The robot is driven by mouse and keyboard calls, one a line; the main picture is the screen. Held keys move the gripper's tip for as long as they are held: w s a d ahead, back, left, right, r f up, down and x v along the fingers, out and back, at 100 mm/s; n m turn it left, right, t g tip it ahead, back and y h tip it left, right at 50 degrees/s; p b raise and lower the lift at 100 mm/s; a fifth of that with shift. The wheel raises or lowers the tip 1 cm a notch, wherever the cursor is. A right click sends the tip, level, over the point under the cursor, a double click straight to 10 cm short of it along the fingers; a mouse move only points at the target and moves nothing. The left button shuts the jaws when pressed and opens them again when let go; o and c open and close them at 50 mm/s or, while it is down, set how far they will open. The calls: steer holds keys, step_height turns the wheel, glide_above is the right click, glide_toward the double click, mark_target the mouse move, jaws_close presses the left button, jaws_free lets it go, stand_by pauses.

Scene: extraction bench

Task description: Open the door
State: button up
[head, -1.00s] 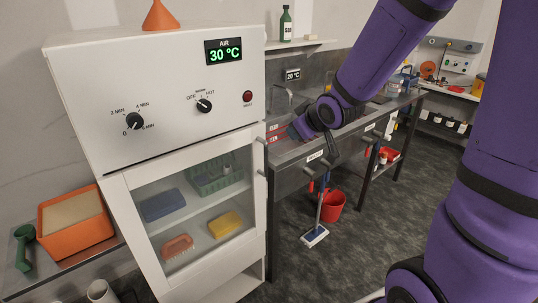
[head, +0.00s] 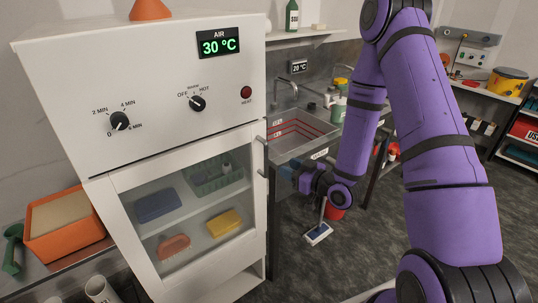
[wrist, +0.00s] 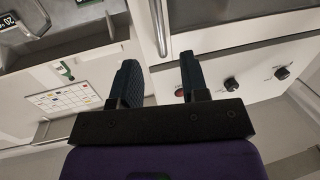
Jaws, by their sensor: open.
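The door is the glazed white front (head: 185,207) of a white cabinet, and it looks shut. Its metal bar handle (head: 262,157) stands upright at the door's right edge. The handle also shows in the wrist view as a bar (wrist: 160,28), beyond and between the fingers. My gripper (head: 283,176) is just right of the handle's lower end, with its fingers towards the cabinet. In the wrist view my gripper (wrist: 158,82) has its two dark fingers apart and nothing between them. I cannot tell the exact gap to the handle.
Above the door is a panel with a black timer knob (head: 119,121), a heat knob (head: 198,103) and a red button (head: 246,92). A sink (head: 300,130) lies behind my gripper. An orange tub (head: 65,225) stands left of the cabinet. Open floor lies in front.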

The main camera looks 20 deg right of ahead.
glide_above(266, 175)
steer(key=shift+w+d+f+t, duration=0.15)
steer(key=shift+w+f+t, duration=0.25)
stand_by(0.4)
jaws_close()
